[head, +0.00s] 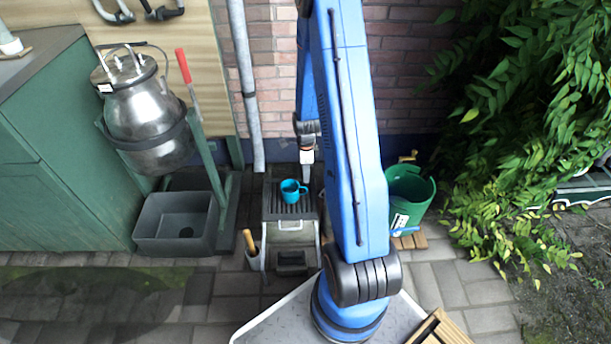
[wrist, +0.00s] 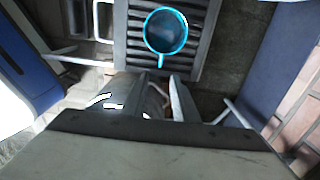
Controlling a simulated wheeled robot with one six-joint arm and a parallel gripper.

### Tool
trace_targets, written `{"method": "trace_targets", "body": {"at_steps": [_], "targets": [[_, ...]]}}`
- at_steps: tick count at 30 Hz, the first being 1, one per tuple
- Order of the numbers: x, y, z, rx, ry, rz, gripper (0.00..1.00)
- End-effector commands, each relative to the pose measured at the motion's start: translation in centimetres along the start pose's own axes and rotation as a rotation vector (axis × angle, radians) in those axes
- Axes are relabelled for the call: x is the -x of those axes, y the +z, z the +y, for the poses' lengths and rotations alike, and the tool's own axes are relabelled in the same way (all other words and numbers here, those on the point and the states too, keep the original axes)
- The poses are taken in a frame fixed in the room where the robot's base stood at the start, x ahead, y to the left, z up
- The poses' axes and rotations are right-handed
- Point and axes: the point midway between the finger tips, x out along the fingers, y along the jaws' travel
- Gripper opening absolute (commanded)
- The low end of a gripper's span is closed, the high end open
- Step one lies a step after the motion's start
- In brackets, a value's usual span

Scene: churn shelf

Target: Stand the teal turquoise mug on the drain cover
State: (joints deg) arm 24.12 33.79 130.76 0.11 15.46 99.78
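The turquoise mug (head: 289,191) stands upright on a dark slatted grate (head: 278,209), the top of a grey stand. The wrist view shows the mug (wrist: 166,31) from above, apparently empty, with its handle pointing toward my gripper (wrist: 162,77). The slats (wrist: 137,30) run beneath it. My gripper in the head view (head: 307,172) hangs just behind and right of the mug, fingers pointing down. The fingers look parted, with no object between them, and do not appear to touch the mug. I cannot tell whether this grate is the drain cover; no other clear one shows.
A green bucket (head: 408,194) stands right of the stand, partly behind my arm. A grey basin (head: 178,224) and a steel churn (head: 146,115) are at left. A holder with a wooden handle (head: 249,241) adjoins the stand. A brick wall (head: 274,65) rises behind.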

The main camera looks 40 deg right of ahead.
Motion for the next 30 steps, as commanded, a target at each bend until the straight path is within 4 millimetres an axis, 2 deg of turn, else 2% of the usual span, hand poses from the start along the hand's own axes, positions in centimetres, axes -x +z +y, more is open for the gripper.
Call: {"method": "trace_targets", "body": {"at_steps": [5, 14, 23, 30], "targets": [[2.8, 0.8, 0.1, 0.075, -0.019, -0.003, 0.26], [12.4, 3.8, 2.2, 0.395, -0.083, -0.005, 0.26], [21.3, 6.0, 6.3, 0.728, -0.151, 0.007, 0.26], [27.4, 7.0, 10.6, 0.994, -0.204, 0.027, 0.26]]}}
